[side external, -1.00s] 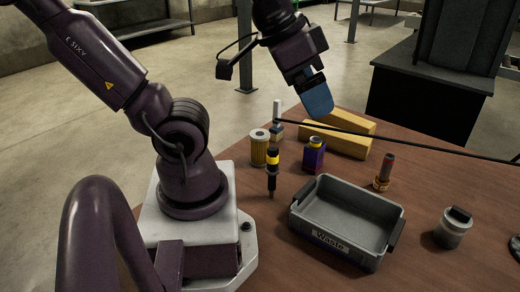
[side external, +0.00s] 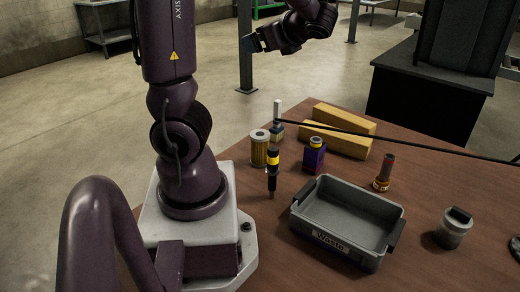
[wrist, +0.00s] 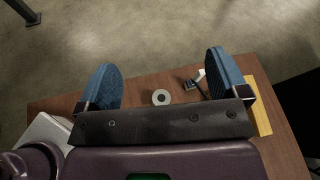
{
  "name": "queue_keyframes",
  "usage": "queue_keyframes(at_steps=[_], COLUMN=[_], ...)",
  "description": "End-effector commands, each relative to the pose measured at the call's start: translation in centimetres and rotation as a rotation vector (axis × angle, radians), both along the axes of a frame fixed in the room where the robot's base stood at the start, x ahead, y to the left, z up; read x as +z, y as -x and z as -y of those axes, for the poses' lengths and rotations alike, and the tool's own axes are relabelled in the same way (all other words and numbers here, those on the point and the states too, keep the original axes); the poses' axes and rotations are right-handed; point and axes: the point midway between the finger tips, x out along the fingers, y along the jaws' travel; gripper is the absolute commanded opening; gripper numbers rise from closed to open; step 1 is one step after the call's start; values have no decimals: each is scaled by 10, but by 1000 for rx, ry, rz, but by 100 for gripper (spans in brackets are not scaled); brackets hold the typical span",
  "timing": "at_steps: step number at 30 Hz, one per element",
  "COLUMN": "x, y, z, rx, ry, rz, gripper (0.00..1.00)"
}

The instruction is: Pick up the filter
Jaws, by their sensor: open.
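The filter (side external: 259,152) is a yellow pleated cylinder with a pale ring-shaped top, standing upright on the brown table near my base. In the wrist view a pale ring with a dark centre (wrist: 161,97), apparently the filter's top, lies between the fingers and beyond them. My gripper (side external: 248,43) is high above the table in the side view, well clear of the filter. In the wrist view my gripper (wrist: 163,78) has its two blue fingers spread wide with nothing between them.
A black and yellow injector-like part (side external: 272,172) stands close in front of the filter. A purple box (side external: 314,156), yellow blocks (side external: 335,142) and a white-topped part (side external: 277,112) are near it. The grey Waste bin (side external: 332,244) and a jar (side external: 454,230) stand further right.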

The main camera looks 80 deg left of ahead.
Motion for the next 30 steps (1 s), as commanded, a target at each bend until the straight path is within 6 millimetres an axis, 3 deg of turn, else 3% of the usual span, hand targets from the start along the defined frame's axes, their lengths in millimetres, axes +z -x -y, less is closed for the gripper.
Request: queue_keyframes(at_steps=[5,14,24,30], x=[29,-57,-181,-219], y=[-6,-5,-4,-5], z=[-29,-29,-29,-29], rx=[-52,-55,-57,-57], ry=[-187,-187,-183,-186], rz=[-382,-394,-385,-377], gripper=[92,92,92,92])
